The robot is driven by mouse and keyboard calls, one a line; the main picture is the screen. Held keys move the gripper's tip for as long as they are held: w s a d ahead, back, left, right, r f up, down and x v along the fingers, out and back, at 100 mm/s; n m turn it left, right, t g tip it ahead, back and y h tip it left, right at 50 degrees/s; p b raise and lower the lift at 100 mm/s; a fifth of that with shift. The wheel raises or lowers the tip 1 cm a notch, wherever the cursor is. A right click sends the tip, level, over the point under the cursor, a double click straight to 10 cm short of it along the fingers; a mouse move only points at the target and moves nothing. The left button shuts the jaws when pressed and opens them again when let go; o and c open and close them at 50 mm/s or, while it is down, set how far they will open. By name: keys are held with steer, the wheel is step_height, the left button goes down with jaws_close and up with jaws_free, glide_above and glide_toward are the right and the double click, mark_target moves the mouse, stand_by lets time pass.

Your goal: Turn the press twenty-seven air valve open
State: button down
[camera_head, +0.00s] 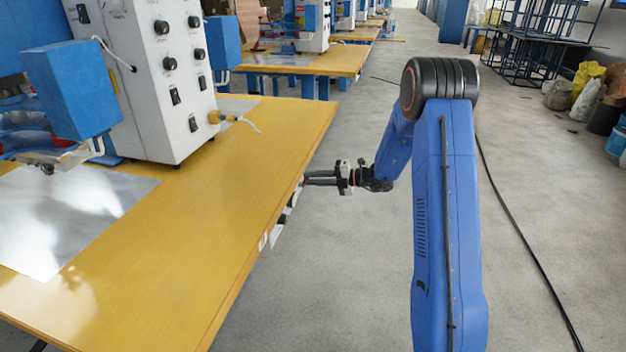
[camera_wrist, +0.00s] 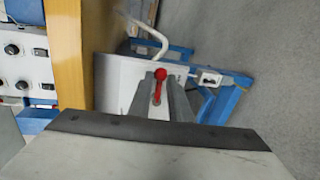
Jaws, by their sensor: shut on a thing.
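A small red valve handle (camera_wrist: 159,84) shows in the wrist view in front of a pale panel (camera_wrist: 112,80) beside the yellow table edge. My gripper (camera_wrist: 160,88) is shut on the red handle, with one grey finger on each side of it. Its lower part is partly hidden between the fingers. In the head view my gripper (camera_head: 308,178) reaches left to the table's right edge, and the valve is hidden there. I cannot read a label on the valve.
The yellow table (camera_head: 250,170) carries a white control box (camera_head: 160,80) with black knobs. A white panel with dark parts (camera_head: 280,222) hangs below its edge. A white hose (camera_wrist: 150,32) and blue frame (camera_wrist: 228,98) are close to the valve.

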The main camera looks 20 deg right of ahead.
steer(key=c, duration=1.8)
jaws_free()
steer(key=shift+d, duration=0.1)
steer(key=v, duration=1.7)
steer(key=shift+d+r, duration=0.15)
steer(key=shift+s, duration=0.1)
steer(key=s+a+r+n+g+h, duration=0.25)
steer(key=s+a+r+n, duration=0.25)
steer(key=s+a+n, duration=0.45)
steer(key=s+a+r+n+g+h, duration=0.2)
steer(key=s+a+r+n+g, duration=0.3)
steer(key=s+n, duration=0.6)
steer(key=s+d+n+t+h, duration=0.1)
steer(key=s+n+h, duration=0.2)
steer(key=s+n, duration=0.4)
steer(key=s+d+r+n+t+h, duration=0.1)
steer(key=s+n+h, duration=0.2)
steer(key=s+n, duration=0.4)
steer(key=s+d+r+n+t+h, duration=0.1)
steer(key=s+n+t+h, duration=0.1)
steer(key=s+n, duration=0.5)
steer(key=shift+s+r+h, duration=0.1)
steer(key=shift+s+h, duration=0.45)
steer(key=shift+s, duration=1.05)
